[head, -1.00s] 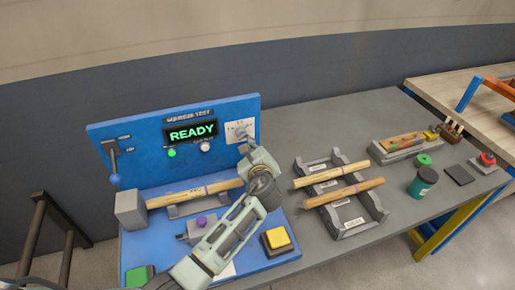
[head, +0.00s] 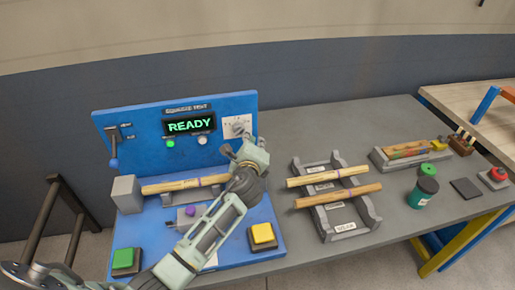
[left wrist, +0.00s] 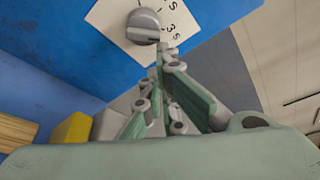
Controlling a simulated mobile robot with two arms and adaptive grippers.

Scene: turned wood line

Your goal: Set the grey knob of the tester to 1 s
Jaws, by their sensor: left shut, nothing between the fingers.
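The grey knob (head: 238,125) sits on a white dial plate (head: 229,131) at the upper right of the blue tester panel (head: 140,150). In the left wrist view the knob (left wrist: 143,24) shows close up, with "3 s" and part of another label to its right. Which mark it points to is not clear. My left gripper (head: 245,145) is just below the knob in the head view. In the left wrist view its fingertips (left wrist: 162,52) are shut and empty at the knob's lower right; whether they touch it I cannot tell. My right gripper is not in view.
The tester display (head: 190,124) reads READY. A wooden piece (head: 180,184) lies across the tester, with green (head: 123,258) and yellow (head: 262,233) buttons in front. A grey rack (head: 345,225) with two wooden pieces stands to the right.

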